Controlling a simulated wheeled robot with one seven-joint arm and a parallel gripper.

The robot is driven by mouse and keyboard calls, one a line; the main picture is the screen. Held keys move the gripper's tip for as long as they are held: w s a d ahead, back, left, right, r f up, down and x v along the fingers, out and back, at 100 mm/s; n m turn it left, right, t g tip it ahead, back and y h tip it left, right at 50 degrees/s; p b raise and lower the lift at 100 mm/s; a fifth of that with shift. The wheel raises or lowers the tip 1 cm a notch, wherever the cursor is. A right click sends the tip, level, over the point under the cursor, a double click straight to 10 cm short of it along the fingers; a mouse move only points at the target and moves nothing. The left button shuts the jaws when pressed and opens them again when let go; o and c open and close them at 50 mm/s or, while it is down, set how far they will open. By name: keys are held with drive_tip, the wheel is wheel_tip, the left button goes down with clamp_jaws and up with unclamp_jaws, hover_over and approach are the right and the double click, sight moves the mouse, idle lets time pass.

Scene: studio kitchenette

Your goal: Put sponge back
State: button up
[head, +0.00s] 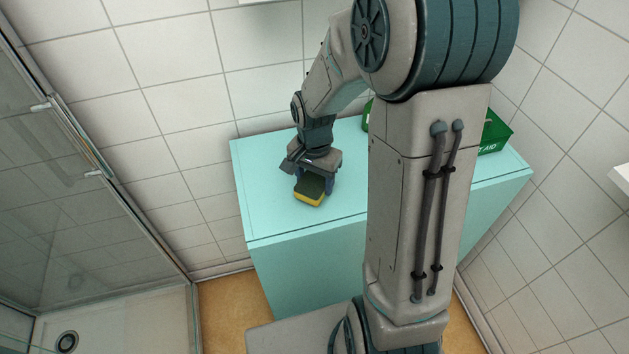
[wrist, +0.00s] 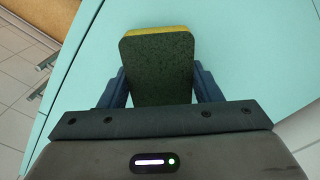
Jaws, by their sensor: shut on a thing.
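The sponge (head: 310,190) is a yellow block with a dark green scouring side. It is at the left part of the turquoise cabinet top (head: 265,190). My gripper (head: 315,179) is above the cabinet top and shut on the sponge. In the wrist view the sponge (wrist: 158,68) sits between the two blue fingers of my gripper (wrist: 160,85), its green face towards the camera and a yellow edge at the far end. I cannot tell whether the sponge touches the cabinet top or is held just above it.
A green first aid box (head: 494,133) stands at the back right of the cabinet top, partly hidden behind my arm. A glass shower screen (head: 85,165) is at the left. Tiled walls (head: 170,75) close off the back and right. The cabinet top's front left is clear.

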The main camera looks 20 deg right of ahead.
drive_tip(key=shift+f, duration=0.6)
drive_tip(key=shift+f, duration=0.25)
drive_tip(key=o, duration=0.9)
drive_tip(key=shift+r, duration=0.1)
drive_tip(key=shift+r, duration=0.1)
